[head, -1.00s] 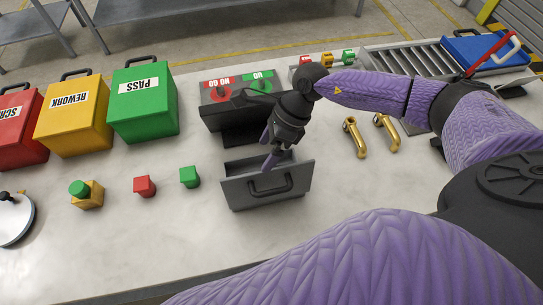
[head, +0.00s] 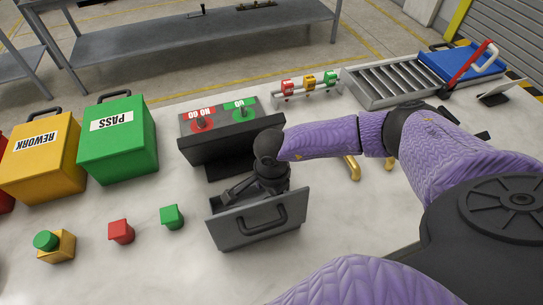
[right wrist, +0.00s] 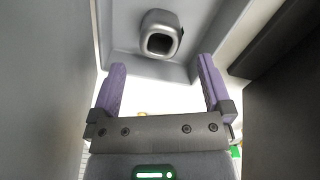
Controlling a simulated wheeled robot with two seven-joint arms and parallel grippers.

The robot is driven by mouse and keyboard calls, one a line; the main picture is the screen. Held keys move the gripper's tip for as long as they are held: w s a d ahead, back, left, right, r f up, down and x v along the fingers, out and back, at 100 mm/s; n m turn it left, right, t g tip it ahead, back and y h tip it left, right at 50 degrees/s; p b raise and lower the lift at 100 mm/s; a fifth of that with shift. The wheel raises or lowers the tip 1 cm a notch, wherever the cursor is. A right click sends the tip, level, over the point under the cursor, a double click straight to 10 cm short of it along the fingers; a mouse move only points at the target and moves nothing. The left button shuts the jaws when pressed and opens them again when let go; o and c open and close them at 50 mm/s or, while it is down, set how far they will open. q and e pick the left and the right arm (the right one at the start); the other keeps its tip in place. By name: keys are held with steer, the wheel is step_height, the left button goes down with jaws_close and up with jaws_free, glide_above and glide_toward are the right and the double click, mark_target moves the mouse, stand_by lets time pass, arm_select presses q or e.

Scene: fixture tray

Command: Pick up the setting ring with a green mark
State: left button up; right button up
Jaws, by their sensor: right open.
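A hollow grey metal ring (right wrist: 160,38) lies on the floor of the grey drawer (head: 258,228), near one inner wall in the right wrist view. A dark spot shows at its right side, but no green mark is visible on it from here. My right gripper (right wrist: 162,66) is open, its two purple fingers apart, with the ring ahead of the gap and not between them. In the head view my right gripper (head: 266,182) reaches down into the drawer, whose front hides the fingertips and the ring. My left gripper is in neither view.
The drawer walls stand close around the right gripper. A NO GO / GO stand (head: 218,140) is just behind it. Small red (head: 121,231) and green (head: 172,217) blocks stand to the left. REWORK (head: 45,155) and PASS (head: 118,140) bins are further left.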

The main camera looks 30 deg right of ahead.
step_height(320, 180, down, 5)
steer(key=shift+f+b, duration=0.15)
steer(key=shift+b, duration=0.5)
jaws_close()
